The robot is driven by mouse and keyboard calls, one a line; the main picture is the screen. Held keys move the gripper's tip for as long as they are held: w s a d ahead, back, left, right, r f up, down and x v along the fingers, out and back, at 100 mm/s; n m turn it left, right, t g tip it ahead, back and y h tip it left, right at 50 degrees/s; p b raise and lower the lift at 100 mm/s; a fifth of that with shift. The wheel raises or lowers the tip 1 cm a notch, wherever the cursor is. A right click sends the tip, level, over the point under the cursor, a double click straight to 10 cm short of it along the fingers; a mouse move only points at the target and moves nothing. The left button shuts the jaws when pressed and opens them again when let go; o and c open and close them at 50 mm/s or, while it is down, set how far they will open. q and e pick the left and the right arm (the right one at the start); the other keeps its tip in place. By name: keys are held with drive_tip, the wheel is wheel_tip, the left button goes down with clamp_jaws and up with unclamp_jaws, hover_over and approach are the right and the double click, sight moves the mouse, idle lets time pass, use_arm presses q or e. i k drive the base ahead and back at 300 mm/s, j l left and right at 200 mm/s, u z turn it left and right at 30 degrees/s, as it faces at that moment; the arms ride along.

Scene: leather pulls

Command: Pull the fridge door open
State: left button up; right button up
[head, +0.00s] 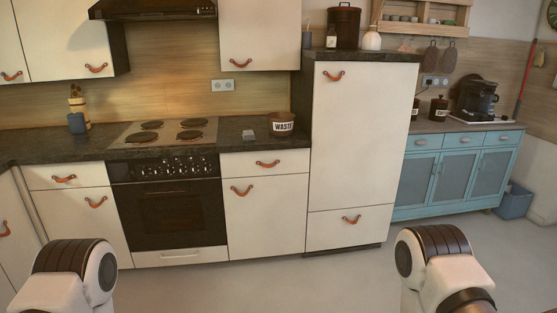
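The fridge door (358,145) is the tall cream front panel right of the stove, and it is closed. Its brown leather pull (334,76) is near the top left of the panel. A lower drawer front (349,229) with its own leather pull (352,219) sits below it. Parts of my two arms show at the bottom left and bottom right, well apart from the fridge. Neither gripper is in the picture.
An oven (170,212) with a hob (164,132) stands left of the fridge. A WASTE pot (282,123) sits on the dark counter. A blue cabinet (459,172) stands to the right. The grey floor (300,285) in front is clear.

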sight(361, 113)
drive_tip(key=i+l+z, duration=0.1)
drive_tip(key=i+z, duration=0.15)
drive_tip(key=i, duration=0.65)
drive_tip(key=i+j+z, duration=0.1)
drive_tip(key=i+z, duration=0.2)
drive_tip(key=i, duration=0.6)
